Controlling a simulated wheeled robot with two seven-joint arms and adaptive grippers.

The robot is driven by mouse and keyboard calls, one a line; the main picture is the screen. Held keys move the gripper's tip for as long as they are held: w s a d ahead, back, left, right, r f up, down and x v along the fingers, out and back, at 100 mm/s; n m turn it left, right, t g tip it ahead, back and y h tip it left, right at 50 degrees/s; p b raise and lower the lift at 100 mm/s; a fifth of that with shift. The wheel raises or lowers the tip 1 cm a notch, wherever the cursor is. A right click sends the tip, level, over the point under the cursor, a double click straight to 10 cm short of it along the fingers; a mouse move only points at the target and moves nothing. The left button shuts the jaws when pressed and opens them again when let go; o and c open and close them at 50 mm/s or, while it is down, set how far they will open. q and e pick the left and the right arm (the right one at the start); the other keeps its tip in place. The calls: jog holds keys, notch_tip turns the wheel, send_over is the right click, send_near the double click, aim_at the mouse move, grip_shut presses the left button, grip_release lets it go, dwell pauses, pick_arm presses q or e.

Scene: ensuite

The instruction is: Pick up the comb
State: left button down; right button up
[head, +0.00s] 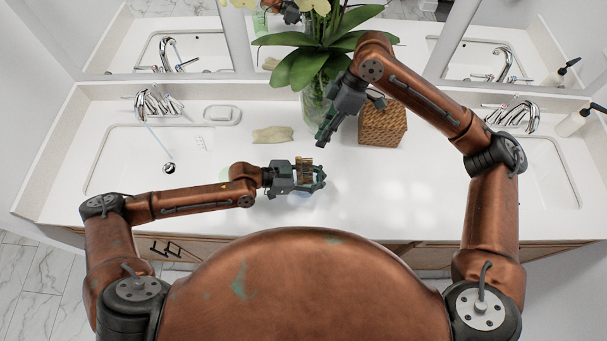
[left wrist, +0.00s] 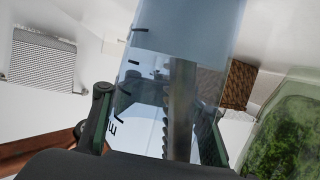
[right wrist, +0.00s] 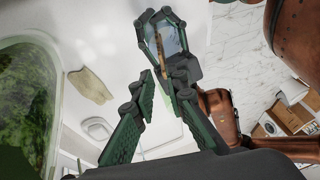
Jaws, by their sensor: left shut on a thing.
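My left gripper (head: 318,182) is shut on a clear bluish cup with dark marks (left wrist: 145,75), low over the middle of the counter. The brown comb (head: 304,166) stands in the cup. Its teeth show through the cup wall in the left wrist view (left wrist: 180,110), and its narrow edge shows in the right wrist view (right wrist: 160,62). My right gripper (head: 323,136) is behind and above the cup in the head view, apart from the comb. In the right wrist view its fingers (right wrist: 163,78) are part open and empty, pointing toward the comb and cup.
A glass vase with a leafy plant (head: 314,102) and a woven basket (head: 383,127) stand close to my right gripper. A beige cloth (head: 272,135) and a soap dish (head: 222,115) lie to the left. Sinks lie at both sides; the front right counter is clear.

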send_over(305, 165)
jog(key=w+d, duration=0.2)
jog(key=d, duration=0.1)
notch_tip(305, 165, down, 6)
jog(key=r, duration=0.1)
jog(key=shift+a+x, duration=0.15)
jog(key=shift+x, duration=1.45)
jog(key=shift+a+x, duration=0.15)
jog(key=shift+x, duration=1.45)
jog(key=shift+r, duration=0.15)
jog(key=shift+c, duration=0.4)
grip_shut()
pick_arm(q)
jog(key=shift+f, duration=0.1)
pick_arm(e)
jog(key=shift+r, duration=0.2)
jog(key=shift+r, duration=4.8)
